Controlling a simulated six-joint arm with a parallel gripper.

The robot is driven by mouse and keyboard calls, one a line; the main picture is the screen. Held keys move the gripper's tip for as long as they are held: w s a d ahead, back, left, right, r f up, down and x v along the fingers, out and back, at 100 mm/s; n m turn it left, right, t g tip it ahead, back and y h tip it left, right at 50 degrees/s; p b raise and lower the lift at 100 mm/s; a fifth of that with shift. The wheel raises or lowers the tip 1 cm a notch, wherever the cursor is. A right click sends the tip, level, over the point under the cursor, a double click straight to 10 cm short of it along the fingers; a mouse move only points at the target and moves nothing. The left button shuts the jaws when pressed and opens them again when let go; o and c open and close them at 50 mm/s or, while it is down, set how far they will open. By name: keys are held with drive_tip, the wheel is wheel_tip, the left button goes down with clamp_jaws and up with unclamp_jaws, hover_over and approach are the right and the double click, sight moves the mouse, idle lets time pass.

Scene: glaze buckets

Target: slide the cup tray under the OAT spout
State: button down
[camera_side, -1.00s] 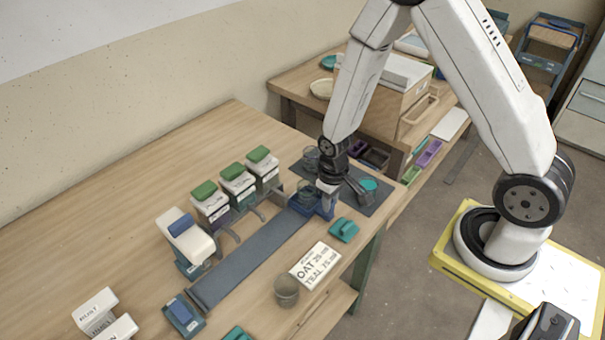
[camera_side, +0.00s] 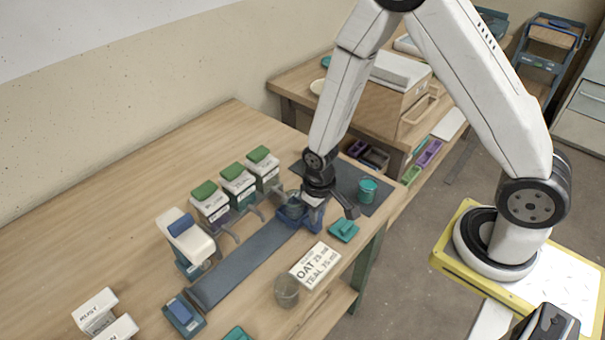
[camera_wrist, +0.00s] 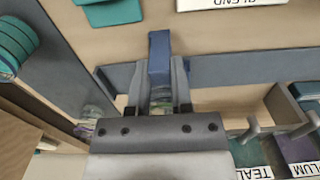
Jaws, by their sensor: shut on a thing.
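The blue cup tray (camera_side: 294,218) sits on the right end of the dark track, with a clear cup (camera_side: 293,198) in it. My gripper (camera_wrist: 159,88) is shut on the tray's blue upright handle (camera_wrist: 159,48), with a finger on each side. It also shows over the tray in the side view (camera_side: 318,202), partly hiding it. Three green-lidded buckets (camera_side: 209,202) (camera_side: 238,183) (camera_side: 262,166) stand in a row behind the track, with spouts toward it. Their labels are too small to read in the side view. The wrist view shows upside-down TEAL (camera_wrist: 256,172) and PLUM (camera_wrist: 303,168) labels.
The dark track (camera_side: 245,262) runs clear to the lower left, past a white-and-blue device (camera_side: 188,242). A card (camera_side: 315,265) naming OAT and TEAL, a teal block (camera_side: 344,230) and a clear cup (camera_side: 286,291) lie in front. A teal jar (camera_side: 367,191) stands on the dark mat.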

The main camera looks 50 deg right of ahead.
drive_tip(key=shift+a, duration=1.35)
drive_tip(key=shift+w, duration=0.1)
drive_tip(key=c, duration=0.6)
unclamp_jaws()
drive_tip(key=shift+r, duration=0.1)
wheel_tip(320, 180, up, 7)
drive_tip(key=s+d+r+t, duration=0.2)
drive_tip(key=s+d+r, duration=0.3)
drive_tip(key=r, duration=0.3)
drive_tip(key=shift+s+d+r+t, duration=0.3)
drive_tip(key=shift+s+d, duration=0.1)
drive_tip(key=shift+d, duration=0.25)
